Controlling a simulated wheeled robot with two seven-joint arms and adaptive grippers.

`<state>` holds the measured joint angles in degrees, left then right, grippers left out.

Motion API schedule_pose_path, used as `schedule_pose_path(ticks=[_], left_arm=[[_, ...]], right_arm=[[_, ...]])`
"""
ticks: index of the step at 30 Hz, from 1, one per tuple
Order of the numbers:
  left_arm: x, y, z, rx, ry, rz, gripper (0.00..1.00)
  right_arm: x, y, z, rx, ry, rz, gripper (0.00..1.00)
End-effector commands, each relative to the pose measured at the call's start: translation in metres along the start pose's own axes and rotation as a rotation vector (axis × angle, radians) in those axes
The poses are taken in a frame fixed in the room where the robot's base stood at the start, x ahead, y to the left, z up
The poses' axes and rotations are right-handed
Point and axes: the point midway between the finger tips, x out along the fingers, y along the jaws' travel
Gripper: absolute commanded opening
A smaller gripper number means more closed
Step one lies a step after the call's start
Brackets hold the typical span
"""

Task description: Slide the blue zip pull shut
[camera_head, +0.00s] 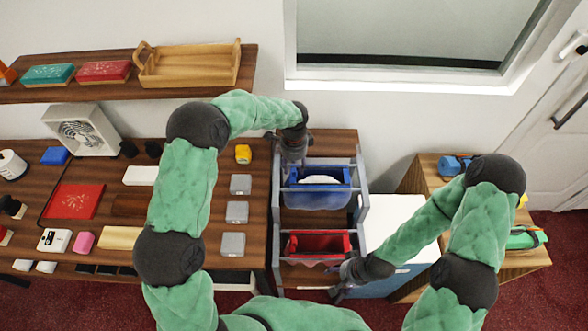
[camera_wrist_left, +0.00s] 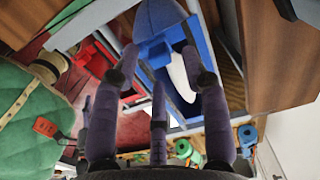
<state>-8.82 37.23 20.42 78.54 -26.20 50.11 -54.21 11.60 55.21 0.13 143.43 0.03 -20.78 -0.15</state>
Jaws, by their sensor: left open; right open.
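An open blue container (camera_head: 318,195) with something white inside stands in a grey rack. A red container (camera_head: 318,247) stands nearer in the same rack. My left gripper (camera_head: 292,155) is over the far left corner of the blue container. In the left wrist view, its fingers (camera_wrist_left: 160,65) are spread, with the blue container (camera_wrist_left: 212,105) beyond them. A blue rounded piece (camera_wrist_left: 157,18) shows past the fingertips; I cannot tell whether it is the zip pull or whether it is touched. My right gripper (camera_head: 342,284) is open by the red container's near right corner.
The grey rack (camera_head: 362,215) has raised side rails around the containers. A white-topped cabinet (camera_head: 395,222) stands to its right. A wooden counter with grey square boxes (camera_head: 237,212) and a yellow item (camera_head: 243,153) lies to its left. A window (camera_head: 410,40) is behind.

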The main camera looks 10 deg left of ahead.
Motion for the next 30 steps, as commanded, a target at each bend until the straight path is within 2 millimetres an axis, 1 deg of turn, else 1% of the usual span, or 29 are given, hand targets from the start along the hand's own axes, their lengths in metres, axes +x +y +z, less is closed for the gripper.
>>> schedule_pose_path(ticks=[1,3,6,16,17,18,20,21,27,30], left_arm=[[0.007,0.0,0.0,-0.001,-0.001,0.001,0.45],[0.014,0.0,0.0,-0.001,-0.001,0.001,0.45],[0.019,0.0,0.0,-0.001,0.0,-0.001,0.45],[0.022,0.0,0.0,-0.001,0.0,-0.001,0.45],[0.022,0.0,0.0,-0.001,0.0,-0.001,0.39],[0.022,0.0,0.0,-0.001,0.0,0.0,0.28],[0.022,0.0,0.0,-0.001,0.0,0.0,0.11],[0.022,0.0,0.0,-0.001,0.0,0.0,0.0],[0.022,0.0,0.0,-0.001,0.0,0.0,0.0],[0.022,0.0,-0.004,0.0,0.0,0.0,0.0]], right_arm=[[0.001,0.0,0.0,0.0,0.0,0.0,0.71],[0.001,0.0,0.0,0.0,0.0,0.0,0.71],[0.002,0.001,0.0,0.0,0.0,0.0,0.71],[0.002,0.001,0.0,0.0,0.0,0.0,0.71],[0.002,0.001,0.0,0.0,0.0,0.0,0.71],[0.002,0.001,0.0,0.0,0.0,0.0,0.71],[0.002,0.001,0.0,0.0,0.0,0.0,0.71],[0.002,0.001,0.0,0.0,0.0,0.0,0.71],[0.002,0.001,0.0,0.0,0.0,0.0,0.71],[0.002,0.001,0.0,0.0,0.0,0.0,0.71]])
